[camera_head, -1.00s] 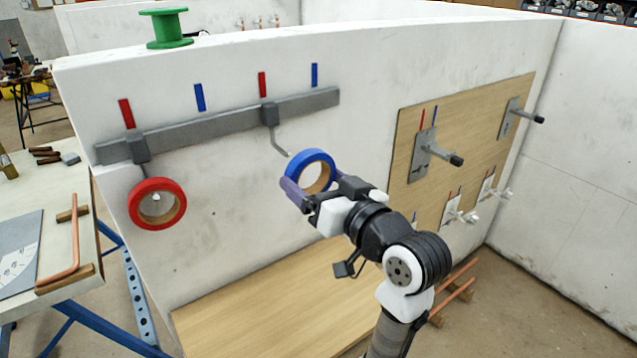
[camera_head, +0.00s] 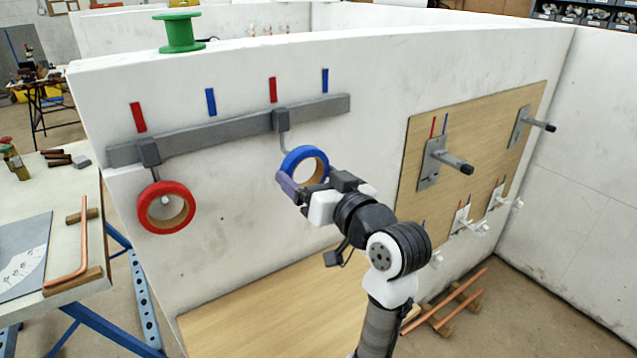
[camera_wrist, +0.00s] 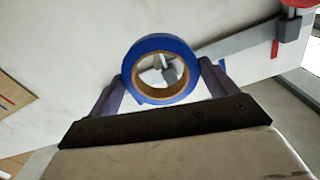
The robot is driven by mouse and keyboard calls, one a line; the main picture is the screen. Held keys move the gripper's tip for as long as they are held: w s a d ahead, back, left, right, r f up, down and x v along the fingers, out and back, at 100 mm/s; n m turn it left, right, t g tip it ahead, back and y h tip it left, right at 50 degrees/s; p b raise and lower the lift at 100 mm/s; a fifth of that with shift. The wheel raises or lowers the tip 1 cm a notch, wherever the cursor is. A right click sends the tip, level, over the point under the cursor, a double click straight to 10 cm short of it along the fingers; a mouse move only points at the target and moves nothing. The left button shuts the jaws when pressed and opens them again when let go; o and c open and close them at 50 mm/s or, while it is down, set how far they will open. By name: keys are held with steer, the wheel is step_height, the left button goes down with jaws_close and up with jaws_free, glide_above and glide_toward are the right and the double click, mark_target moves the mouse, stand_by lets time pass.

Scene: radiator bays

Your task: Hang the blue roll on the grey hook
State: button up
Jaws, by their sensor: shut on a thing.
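The blue roll (camera_head: 303,153) is a blue ring with a brown core. My gripper (camera_head: 308,183) is shut on it, with a finger on each side in the wrist view. The grey hook (camera_head: 284,142) hangs from a block on the grey rail, and its lower end is hidden behind the roll's upper left. In the wrist view, grey hook parts (camera_wrist: 168,74) show through the hole of the blue roll (camera_wrist: 160,42). I cannot tell whether the hook's tip passes through the hole.
A red roll (camera_head: 150,212) hangs on the left hook of the grey rail (camera_head: 220,125). A wooden panel (camera_head: 480,160) with grey brackets is on the wall to the right. A green spool (camera_head: 180,32) stands on the wall top.

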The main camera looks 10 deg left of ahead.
steer(key=w+a+f+b, duration=0.1)
steer(key=w+a+f, duration=0.1)
steer(key=w+a, duration=0.2)
steer(key=shift+w+a+b, duration=0.25)
steer(key=shift+b, duration=0.05)
stand_by(0.6)
stand_by(0.6)
steer(key=o, duration=0.8)
steer(key=shift+o, duration=0.2)
